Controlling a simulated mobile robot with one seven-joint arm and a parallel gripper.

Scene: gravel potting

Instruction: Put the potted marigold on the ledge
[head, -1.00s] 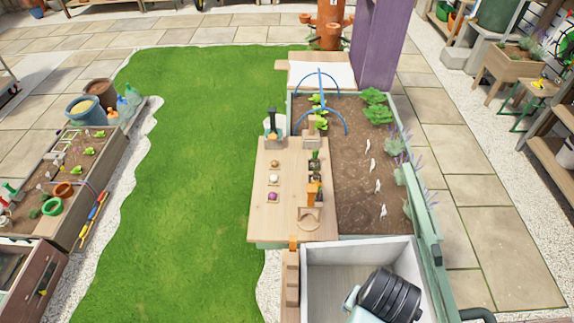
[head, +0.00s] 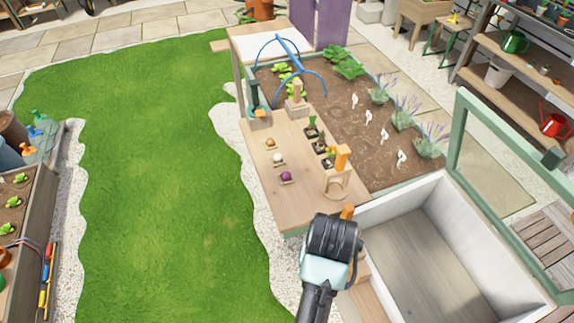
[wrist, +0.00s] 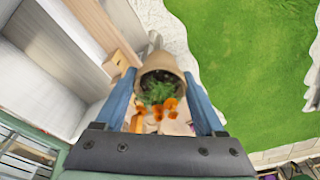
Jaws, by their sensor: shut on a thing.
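My gripper (wrist: 158,84) shows in the wrist view with its two blue fingers on either side of a tan pot. It is shut on this potted marigold (wrist: 157,67), which has green leaves and orange blooms. The pot's open top and the flowers face the camera. A narrow wooden ledge (wrist: 100,22) runs along the white box at the upper left of the wrist view. In the head view the ledge (head: 374,292) shows beside the box, partly behind my wrist.
The open white box (head: 440,250) stands right of my arm, its green-framed lid (head: 457,140) raised. The wooden table (head: 275,205) beyond holds bulbs, small seedling pots and a wooden stand (head: 337,180). A soil bed (head: 365,125) adjoins it. Lawn (head: 160,210) lies open to the left.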

